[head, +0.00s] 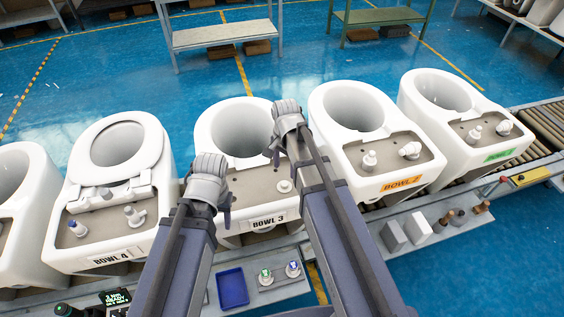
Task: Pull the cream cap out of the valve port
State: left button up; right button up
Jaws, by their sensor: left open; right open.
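The toilet labelled BOWL 3 (212,125) stands in the middle of the row, in front of me. A small pale round piece (284,186) sits on the right of its grey rear deck, and it looks like the cream cap in the valve port. The port itself is hidden under it. My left gripper (226,196) is open over the left side of the deck, left of the cap. My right gripper (271,153) is open and empty above the bowl's rear right edge, beyond the cap and apart from it. My arms hide parts of this toilet.
BOWL 4 (155,150) stands left, BOWL 2 (330,95) and a green-labelled bowl (415,85) right, all with deck fittings.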

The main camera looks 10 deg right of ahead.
aim_at(285, 183)
jog(key=shift+a+f, duration=0.1)
jog(key=shift+f+b, duration=0.85)
jog(key=shift+b, duration=0.05)
notch_tip(285, 183, down, 6)
jog(key=b, duration=0.6)
jog(key=shift+c, duration=0.3)
jog(key=shift+s, duration=0.1)
grip_shut()
jog(key=shift+r+p, duration=0.7)
jog(key=shift+r, duration=0.05)
dwell(0.8)
jog(key=shift+r+p, duration=1.55)
